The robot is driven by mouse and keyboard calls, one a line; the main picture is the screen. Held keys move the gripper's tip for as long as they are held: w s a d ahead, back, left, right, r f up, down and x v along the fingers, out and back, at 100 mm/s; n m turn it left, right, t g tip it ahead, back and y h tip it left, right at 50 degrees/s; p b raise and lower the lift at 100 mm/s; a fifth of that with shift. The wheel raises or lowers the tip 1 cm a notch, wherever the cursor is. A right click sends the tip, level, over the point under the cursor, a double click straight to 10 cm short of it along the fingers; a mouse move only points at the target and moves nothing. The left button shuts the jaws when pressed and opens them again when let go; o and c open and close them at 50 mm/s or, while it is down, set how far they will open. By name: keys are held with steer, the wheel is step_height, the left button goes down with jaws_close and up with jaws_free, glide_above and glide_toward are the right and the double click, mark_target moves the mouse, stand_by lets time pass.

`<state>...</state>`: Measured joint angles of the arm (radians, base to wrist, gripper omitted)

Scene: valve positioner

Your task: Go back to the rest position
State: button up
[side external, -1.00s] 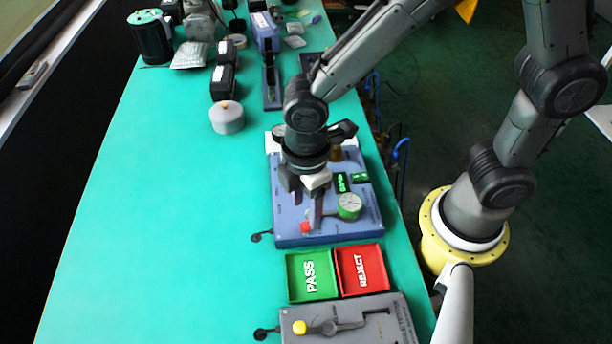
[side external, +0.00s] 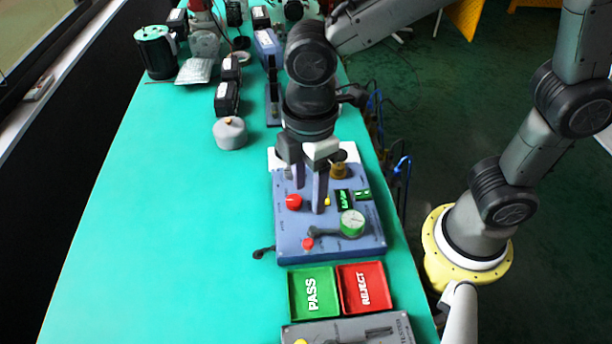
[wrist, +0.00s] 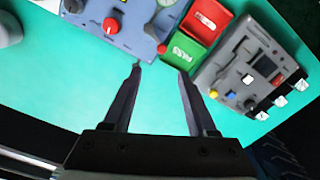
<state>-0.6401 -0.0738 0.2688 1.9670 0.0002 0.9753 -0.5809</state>
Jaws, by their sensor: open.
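My gripper (side external: 308,198) points down above the blue valve panel (side external: 288,232) in the side view. Its two fingers are apart with nothing between them. The panel carries a red button (side external: 293,202), a green-rimmed gauge (side external: 353,223), a lit green display (side external: 342,198) and a lever with a red knob (side external: 308,243). In the wrist view the open fingers (wrist: 160,70) hang over the green table, and the blue panel (wrist: 135,38) shows beyond them at the top. The fingers hide part of the panel in the side view.
A green PASS tray (side external: 312,312) and a red REJECT tray (side external: 375,270) lie in front of the panel, with a grey panel (side external: 300,326) nearer. A grey lidded pot (side external: 230,134) and black blocks stand behind left. The table's left side (side external: 150,240) is clear.

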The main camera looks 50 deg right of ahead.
steer(key=d+r+m+t, duration=0.3)
steer(key=d+r+m, duration=0.2)
steer(key=d+r, duration=0.5)
steer(key=s+d+f+m+t, duration=0.2)
steer(key=s+d+f+m, duration=0.1)
steer(key=s+d+m, duration=0.5)
steer(key=shift+s+d+m+t, duration=0.2)
steer(key=shift+m+t, duration=0.1)
steer(key=shift+m, duration=0.2)
